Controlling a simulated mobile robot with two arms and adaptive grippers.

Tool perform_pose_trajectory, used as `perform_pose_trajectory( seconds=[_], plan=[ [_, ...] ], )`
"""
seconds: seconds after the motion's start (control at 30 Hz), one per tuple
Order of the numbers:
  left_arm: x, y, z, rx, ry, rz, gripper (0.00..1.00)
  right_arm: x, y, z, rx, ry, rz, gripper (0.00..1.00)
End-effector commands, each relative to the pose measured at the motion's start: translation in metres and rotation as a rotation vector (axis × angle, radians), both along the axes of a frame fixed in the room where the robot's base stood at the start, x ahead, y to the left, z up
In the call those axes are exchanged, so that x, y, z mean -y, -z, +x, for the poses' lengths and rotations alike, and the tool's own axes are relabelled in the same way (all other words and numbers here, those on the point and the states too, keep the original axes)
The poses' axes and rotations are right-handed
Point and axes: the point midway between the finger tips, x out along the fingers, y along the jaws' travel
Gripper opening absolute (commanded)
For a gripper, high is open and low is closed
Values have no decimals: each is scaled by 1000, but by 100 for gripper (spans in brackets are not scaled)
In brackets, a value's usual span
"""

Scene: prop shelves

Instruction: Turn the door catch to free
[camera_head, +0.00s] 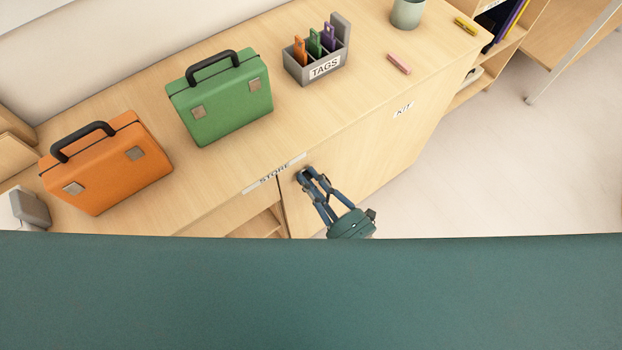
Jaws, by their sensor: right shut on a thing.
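My right gripper (310,174) is at the upper left corner of the cabinet door (367,157), just below the front edge of the top. Its fingers are closed around a small dark piece at the door's edge, which I take to be the door catch (300,176). The fingers hide most of the catch, so I cannot tell which way it is turned. The door looks shut. My left gripper is not in view.
On the cabinet top (350,100) stand an orange case (108,170), a green case (222,105), a grey TAGS holder (319,71) and a grey-green cup (407,13). A pink piece (399,64) lies near the edge. An open STORE compartment (262,224) is left of the door. Floor at right is clear.

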Motion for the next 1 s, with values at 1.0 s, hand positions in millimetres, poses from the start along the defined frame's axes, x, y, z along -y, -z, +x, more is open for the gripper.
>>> perform_pose_trajectory(
  seconds=[1.0],
  plan=[
    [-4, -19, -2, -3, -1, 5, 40, 3, 1, 2, -458, -1, 628, 0]
  ],
)
